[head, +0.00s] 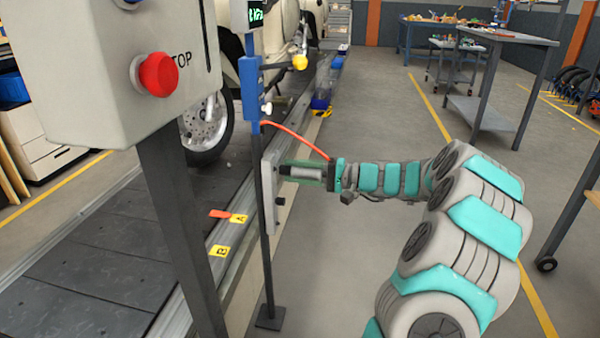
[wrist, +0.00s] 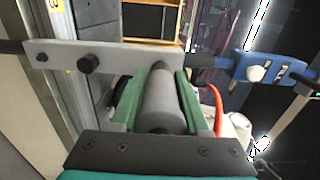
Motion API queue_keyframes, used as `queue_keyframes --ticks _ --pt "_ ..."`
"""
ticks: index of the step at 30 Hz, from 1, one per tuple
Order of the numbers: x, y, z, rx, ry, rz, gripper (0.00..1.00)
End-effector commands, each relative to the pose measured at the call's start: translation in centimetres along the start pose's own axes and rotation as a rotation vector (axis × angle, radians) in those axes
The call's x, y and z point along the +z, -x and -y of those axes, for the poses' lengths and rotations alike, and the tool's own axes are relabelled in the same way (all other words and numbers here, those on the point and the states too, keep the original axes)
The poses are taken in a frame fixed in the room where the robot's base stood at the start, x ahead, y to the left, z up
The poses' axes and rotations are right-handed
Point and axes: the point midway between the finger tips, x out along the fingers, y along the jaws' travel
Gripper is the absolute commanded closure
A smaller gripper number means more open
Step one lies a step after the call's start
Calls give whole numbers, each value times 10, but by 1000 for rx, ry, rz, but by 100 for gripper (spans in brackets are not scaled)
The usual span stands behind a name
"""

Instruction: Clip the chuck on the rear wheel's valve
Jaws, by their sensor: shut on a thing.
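My gripper (head: 290,176) is shut on a grey cylinder, the chuck (head: 308,172). In the wrist view the chuck (wrist: 160,100) lies between the two green fingers (wrist: 158,76). Its far end is close to the pale plate (head: 268,190) on the dark stand; I cannot tell whether they touch. A red hose (head: 297,138) curves from the stand to near my gripper and shows beside the right finger in the wrist view (wrist: 217,105).
The dark stand pole (head: 265,225) carries a blue unit (head: 250,90) with a display. A box with a red stop button (head: 157,75) blocks the upper left. The slat conveyor (head: 100,265) runs along the left. Open floor (head: 400,110) lies to the right, before a grey table (head: 505,38).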

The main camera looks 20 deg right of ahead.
Motion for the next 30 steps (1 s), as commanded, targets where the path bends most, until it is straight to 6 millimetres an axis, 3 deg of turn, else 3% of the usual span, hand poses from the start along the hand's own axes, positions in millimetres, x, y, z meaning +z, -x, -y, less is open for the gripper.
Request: queue_keyframes --ticks 30 --pt "-1 37 0 0 1 -3 100"
